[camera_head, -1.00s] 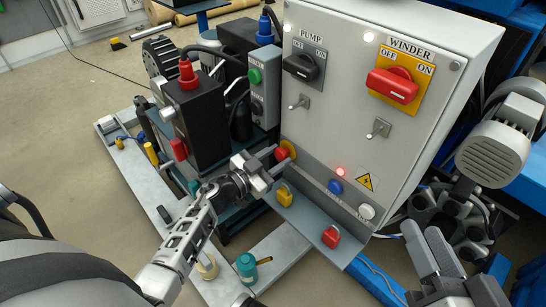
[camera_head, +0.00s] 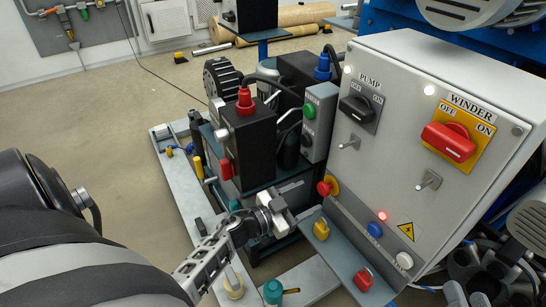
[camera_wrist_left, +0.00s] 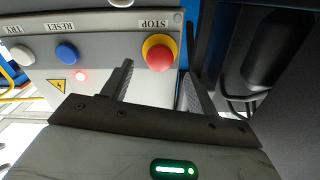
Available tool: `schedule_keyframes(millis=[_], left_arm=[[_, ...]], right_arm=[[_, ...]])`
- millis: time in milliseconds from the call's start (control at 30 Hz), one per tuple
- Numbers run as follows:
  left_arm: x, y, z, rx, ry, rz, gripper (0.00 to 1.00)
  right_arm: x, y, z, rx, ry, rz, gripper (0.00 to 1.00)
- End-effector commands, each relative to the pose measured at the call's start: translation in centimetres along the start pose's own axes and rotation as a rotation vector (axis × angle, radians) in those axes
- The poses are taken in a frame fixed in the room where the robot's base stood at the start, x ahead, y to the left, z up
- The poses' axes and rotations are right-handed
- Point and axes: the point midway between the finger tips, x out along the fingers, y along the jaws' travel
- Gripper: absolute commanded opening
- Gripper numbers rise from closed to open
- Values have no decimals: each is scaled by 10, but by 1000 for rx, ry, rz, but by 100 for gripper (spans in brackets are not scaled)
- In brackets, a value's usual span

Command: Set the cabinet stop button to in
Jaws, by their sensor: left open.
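The red stop button (camera_head: 325,188) sits on a yellow ring at the lower left of the cabinet's sloped strip. It also shows in the left wrist view (camera_wrist_left: 159,57), under the label STOP, which reads upside down. I cannot tell how far in it is. My left gripper (camera_head: 301,203) is open and empty, left of the button and apart from it. In the wrist view its two fingers (camera_wrist_left: 156,82) stand apart with the button beyond and between their tips.
The grey cabinet (camera_head: 400,130) carries the PUMP switch (camera_head: 357,108) and red WINDER switch (camera_head: 448,142). Yellow (camera_head: 321,230) and red (camera_head: 363,279) padlocks lie on the ledge below.

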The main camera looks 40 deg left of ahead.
Motion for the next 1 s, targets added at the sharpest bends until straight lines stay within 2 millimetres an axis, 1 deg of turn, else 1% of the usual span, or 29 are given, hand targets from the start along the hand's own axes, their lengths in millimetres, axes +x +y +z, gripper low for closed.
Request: schedule_keyframes(millis=[33,200,300,433,533,633,1000], left_arm=[[-15,0,-3,0,-5,1,59],[-56,-1,-2,0,-5,1,59],[-76,0,-2,0,-3,1,59],[-95,0,-1,0,-2,1,59],[-104,0,-1,2,0,1,59],[-108,0,-1,1,1,0,59],[-108,0,0,1,1,0,59]], right_arm=[[0,0,-1,-13,-17,11,36],[-2,6,7,-60,-64,43,36],[-4,8,12,-80,-86,56,36],[-6,10,15,-103,-102,67,36],[-6,12,17,-110,-109,72,36],[-6,13,18,-114,-114,75,36],[-6,13,18,-114,-111,76,36]])
